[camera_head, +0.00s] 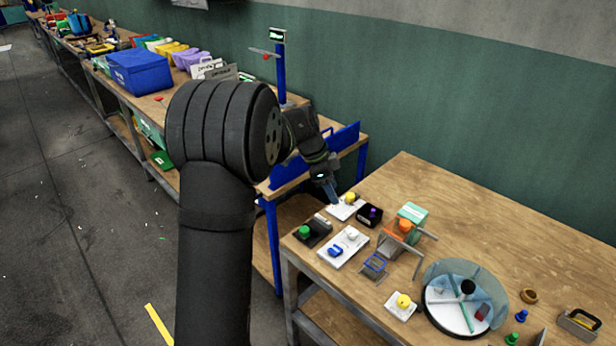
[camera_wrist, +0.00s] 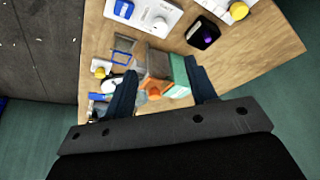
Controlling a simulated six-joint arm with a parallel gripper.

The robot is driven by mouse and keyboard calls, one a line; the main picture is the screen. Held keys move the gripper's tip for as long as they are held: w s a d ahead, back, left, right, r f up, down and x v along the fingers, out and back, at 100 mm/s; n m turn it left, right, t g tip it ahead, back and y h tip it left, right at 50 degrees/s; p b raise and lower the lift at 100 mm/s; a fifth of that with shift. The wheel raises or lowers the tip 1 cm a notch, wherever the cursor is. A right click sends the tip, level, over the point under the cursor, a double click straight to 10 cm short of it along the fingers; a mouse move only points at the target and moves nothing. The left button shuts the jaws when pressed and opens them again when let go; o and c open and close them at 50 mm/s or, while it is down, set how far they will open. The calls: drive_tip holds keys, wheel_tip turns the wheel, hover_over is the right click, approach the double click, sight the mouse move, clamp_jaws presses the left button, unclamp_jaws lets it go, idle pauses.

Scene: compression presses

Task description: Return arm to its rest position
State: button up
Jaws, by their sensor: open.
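My arm (camera_head: 222,230) rises in the foreground of the head view and bends over toward the wooden table. My gripper (camera_head: 332,194) points down near the table's back left corner, close to a white plate with a yellow knob (camera_head: 349,197). In the wrist view my gripper (camera_wrist: 163,82) has its two dark fingers spread apart. A teal and orange block (camera_wrist: 180,76) shows between and beyond the fingers, and I see no object held. The exact gap between fingertips and table is hard to tell.
The table (camera_head: 480,215) carries several button plates, a black box with a purple knob (camera_head: 370,215), a blue-framed stand (camera_head: 374,265) and a round clear-covered dial (camera_head: 464,300). A workbench with a blue bin (camera_head: 140,72) stands behind left. A green wall (camera_head: 430,90) closes the back.

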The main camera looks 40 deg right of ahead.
sight(353, 232)
drive_tip(key=x, duration=1.7)
drive_tip(key=shift+s+d+f, duration=0.1)
drive_tip(key=shift+d+f, duration=0.05)
drive_tip(key=shift+d, duration=0.05)
drive_tip(key=shift+f, duration=0.15)
drive_tip(key=shift+a+n+h, duration=0.1)
drive_tip(key=shift+n+h, duration=0.2)
drive_tip(key=shift+n, duration=0.6)
drive_tip(key=n+t, duration=0.1)
drive_tip(key=n, duration=0.2)
drive_tip(key=n+t+h, duration=0.1)
drive_tip(key=n, duration=0.2)
drive_tip(key=shift+s+n+t, duration=0.2)
drive_tip(key=shift+n+t, duration=0.1)
drive_tip(key=shift+t, duration=0.1)
drive_tip(key=shift+s+n+t, duration=0.15)
drive_tip(key=shift+n+t, duration=0.65)
drive_tip(key=shift+n, duration=1.3)
drive_tip(key=shift+n+t+y, duration=0.5)
drive_tip(key=shift+n+t, duration=0.1)
drive_tip(key=shift+n, duration=1)
drive_tip(key=shift+n, duration=0.4)
